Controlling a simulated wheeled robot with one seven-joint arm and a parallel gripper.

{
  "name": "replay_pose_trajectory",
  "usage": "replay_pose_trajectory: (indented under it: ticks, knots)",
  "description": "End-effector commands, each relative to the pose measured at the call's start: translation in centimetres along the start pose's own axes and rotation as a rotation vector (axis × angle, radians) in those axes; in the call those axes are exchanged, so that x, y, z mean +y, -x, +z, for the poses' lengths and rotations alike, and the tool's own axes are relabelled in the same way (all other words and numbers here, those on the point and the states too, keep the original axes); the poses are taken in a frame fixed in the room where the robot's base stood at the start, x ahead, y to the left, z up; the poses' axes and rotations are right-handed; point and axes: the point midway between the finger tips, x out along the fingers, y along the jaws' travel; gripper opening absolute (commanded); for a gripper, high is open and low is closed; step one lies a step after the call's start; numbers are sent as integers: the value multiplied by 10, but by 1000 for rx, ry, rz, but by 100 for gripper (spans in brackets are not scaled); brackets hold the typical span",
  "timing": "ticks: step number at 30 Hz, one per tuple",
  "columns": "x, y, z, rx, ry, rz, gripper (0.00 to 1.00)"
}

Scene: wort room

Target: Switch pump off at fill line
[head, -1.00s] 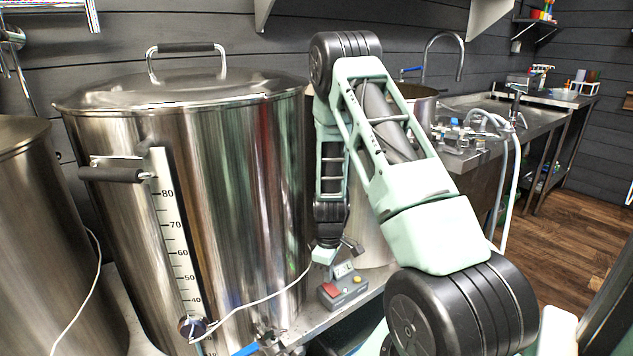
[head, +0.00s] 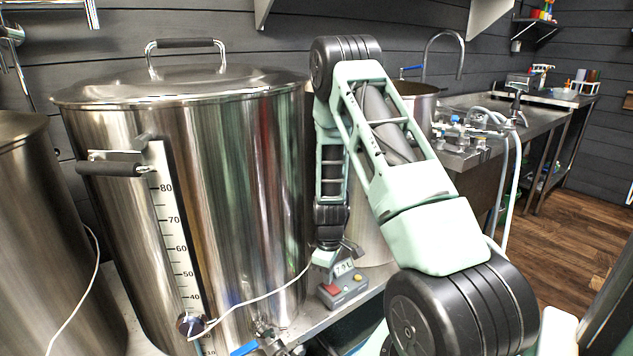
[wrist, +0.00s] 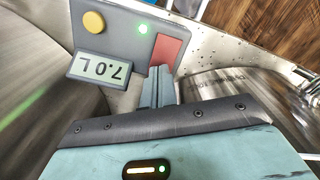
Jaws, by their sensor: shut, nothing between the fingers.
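The grey pump control box (head: 352,289) sits on the metal bench edge, to the right of the large steel kettle (head: 235,180). In the head view my gripper (head: 325,262) is just above the box's left part.
The kettle has a white volume scale (head: 173,230) and a side handle. A white cable (head: 250,299) runs across its front. A blue-handled valve (head: 262,344) is low at its front. A smaller pot (head: 415,103) stands behind my arm. A sink counter (head: 480,110) with hoses is beyond.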

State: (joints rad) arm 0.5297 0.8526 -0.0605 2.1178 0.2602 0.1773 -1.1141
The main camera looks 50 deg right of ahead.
Motion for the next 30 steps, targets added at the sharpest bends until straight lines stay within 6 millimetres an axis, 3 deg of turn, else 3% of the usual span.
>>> replay_pose_trajectory:
  ticks: [8, 24, 30]
  knots:
    - [0, 3, 0, -1, 0, -1, 0]
    - [0, 54, 0, 0, -1, 0, 0]
    - [0, 58, 0, -1, 0, -1, 0]
